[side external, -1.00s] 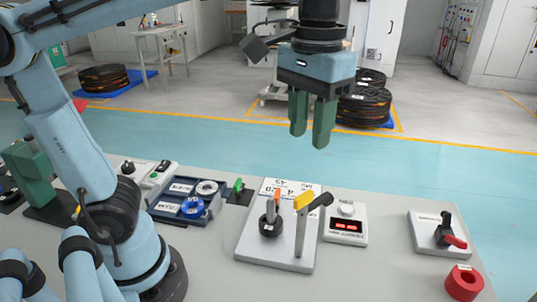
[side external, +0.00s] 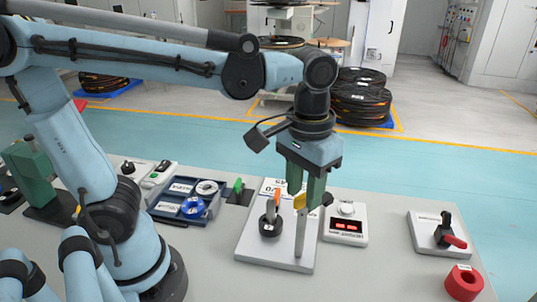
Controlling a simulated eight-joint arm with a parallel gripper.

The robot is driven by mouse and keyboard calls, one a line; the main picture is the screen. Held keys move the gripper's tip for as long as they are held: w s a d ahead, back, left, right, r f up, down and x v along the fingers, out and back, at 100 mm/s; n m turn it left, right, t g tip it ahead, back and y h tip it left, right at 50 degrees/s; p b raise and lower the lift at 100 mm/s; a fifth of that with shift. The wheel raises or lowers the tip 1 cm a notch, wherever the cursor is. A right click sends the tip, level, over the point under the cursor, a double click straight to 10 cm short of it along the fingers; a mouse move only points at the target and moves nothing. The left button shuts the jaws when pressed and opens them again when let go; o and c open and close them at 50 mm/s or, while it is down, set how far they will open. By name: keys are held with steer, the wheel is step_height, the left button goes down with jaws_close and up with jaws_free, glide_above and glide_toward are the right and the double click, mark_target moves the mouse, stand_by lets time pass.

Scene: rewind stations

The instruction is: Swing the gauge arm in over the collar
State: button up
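The gauge arm (side external: 300,201) is a yellow piece with a dark tip, on top of a thin grey post. The post stands on a light grey base plate (side external: 257,257). A dark round collar-like part (side external: 269,228) with an orange pointer sits on the plate just left of the post. The right finger hides part of the yellow piece and the bar toward the dark tip. I cannot tell whether the fingers touch it.
A white box (side external: 346,210) with a red display stands right of the plate. Left is a blue tray (side external: 184,213) with spools.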

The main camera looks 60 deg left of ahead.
steer(key=shift+f, duration=0.3)
jaws_close()
stand_by(1.4)
